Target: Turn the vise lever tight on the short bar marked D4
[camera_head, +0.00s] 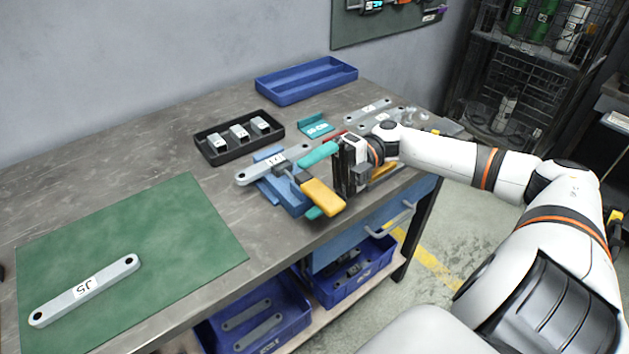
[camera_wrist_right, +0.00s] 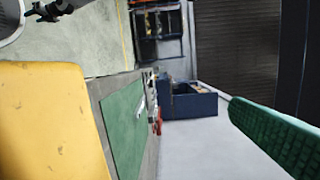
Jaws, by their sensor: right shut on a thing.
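The blue vise (camera_head: 284,197) stands near the bench's front edge with a short grey bar (camera_head: 250,175) lying across its top. The bar's white label is too small to read surely. The vise lever (camera_head: 323,197) has a thick yellow grip, which also fills the left of the right wrist view (camera_wrist_right: 50,120). My right gripper (camera_head: 325,180) is at the lever from the right, shut on its yellow grip. One green finger shows in the right wrist view; the yellow grip hides the other there. My left gripper is not in view.
A grey bar marked J5 (camera_head: 84,291) lies on the green mat (camera_head: 190,235). A black tray (camera_head: 213,155) holds several small metal blocks. A blue divided tray (camera_head: 306,81) stands behind. More grey bars (camera_head: 368,110) lie beyond my right wrist. Blue bins (camera_head: 300,318) sit below the bench.

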